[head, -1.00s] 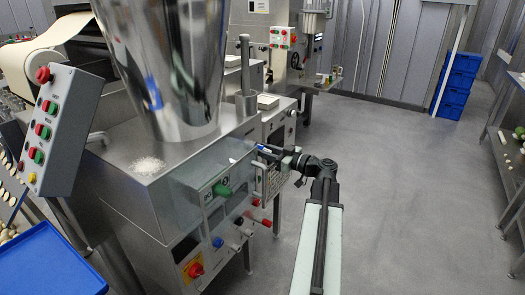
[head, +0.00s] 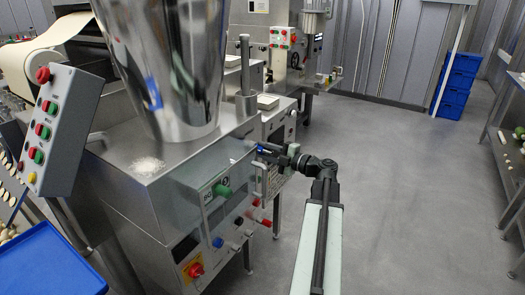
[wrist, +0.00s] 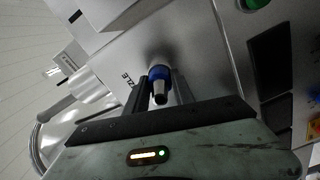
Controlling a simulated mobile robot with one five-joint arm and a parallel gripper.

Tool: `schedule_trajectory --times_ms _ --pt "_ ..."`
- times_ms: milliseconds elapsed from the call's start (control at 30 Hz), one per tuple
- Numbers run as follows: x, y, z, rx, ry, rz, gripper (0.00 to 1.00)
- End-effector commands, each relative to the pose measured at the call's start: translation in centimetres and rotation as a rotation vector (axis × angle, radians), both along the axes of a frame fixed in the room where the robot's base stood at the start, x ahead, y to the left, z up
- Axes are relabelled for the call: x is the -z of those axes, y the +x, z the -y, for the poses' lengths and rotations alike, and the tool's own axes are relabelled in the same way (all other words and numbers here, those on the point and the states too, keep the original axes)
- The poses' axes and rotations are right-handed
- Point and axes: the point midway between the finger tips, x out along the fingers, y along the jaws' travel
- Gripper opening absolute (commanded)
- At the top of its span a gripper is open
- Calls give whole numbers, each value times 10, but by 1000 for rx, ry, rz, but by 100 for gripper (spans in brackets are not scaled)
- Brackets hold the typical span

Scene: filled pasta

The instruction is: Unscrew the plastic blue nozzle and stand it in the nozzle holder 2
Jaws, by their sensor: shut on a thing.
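The blue nozzle (wrist: 157,74) shows in the wrist view between my gripper's fingers, with a dark tip pointing toward the camera. My gripper (wrist: 158,92) is shut on it, in front of a grey machine panel with partly hidden lettering. Whether the nozzle is still joined to the panel behind it cannot be told. In the head view my gripper (head: 262,150) is at the right side of the steel filling machine (head: 150,200), with a small bit of blue at its tip. I cannot make out nozzle holder 2 for certain.
A steel hopper (head: 165,60) stands on the machine. A green knob (head: 221,190) and a red button (head: 196,270) are on its front. A control box (head: 60,130) and blue tray (head: 48,262) are at left. Blue crates (head: 458,85) stand far back. The floor at right is clear.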

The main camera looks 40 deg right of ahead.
Motion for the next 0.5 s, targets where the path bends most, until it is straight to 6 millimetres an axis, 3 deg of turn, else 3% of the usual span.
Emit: schedule_trajectory --times_ms 133,367,400,467,500 --pt "0 0 -1 -1 -151 37 0" --pt "0 0 -1 -1 -164 40 0" --pt "0 0 -1 -1 -164 40 41" --pt "0 0 -1 -1 -163 40 55" --pt "0 0 -1 -1 -163 40 55"
